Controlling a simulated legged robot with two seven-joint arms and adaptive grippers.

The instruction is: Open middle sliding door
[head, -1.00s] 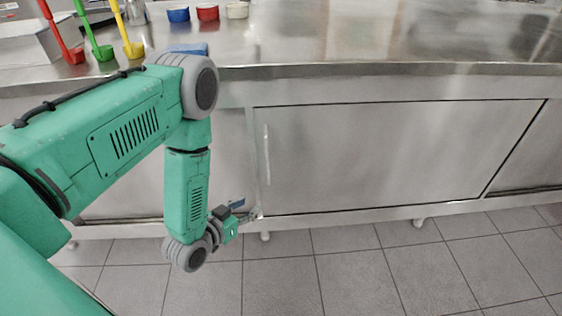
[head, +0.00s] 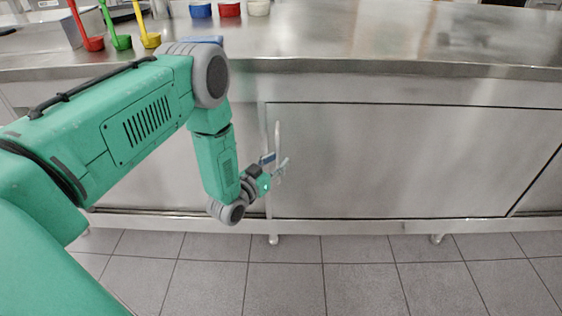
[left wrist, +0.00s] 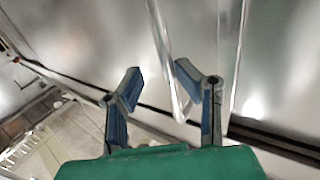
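The middle sliding door (head: 400,160) is a wide steel panel under the counter, and it looks closed. Its upright bar handle (head: 278,136) is at the panel's left end. My left gripper (head: 283,166) is at the lower part of this handle. In the left wrist view the left gripper (left wrist: 158,68) has its two blue-grey fingers apart. The handle bar (left wrist: 161,38) shows there between the fingertips, nearer the right finger. I cannot tell whether a finger touches it. My right gripper is not in view.
The steel counter (head: 400,45) overhangs the doors. Red, green and yellow ladles (head: 122,42) and small blue, red and white bowls (head: 229,9) stand on it at the back left. The tiled floor (head: 360,275) in front is clear.

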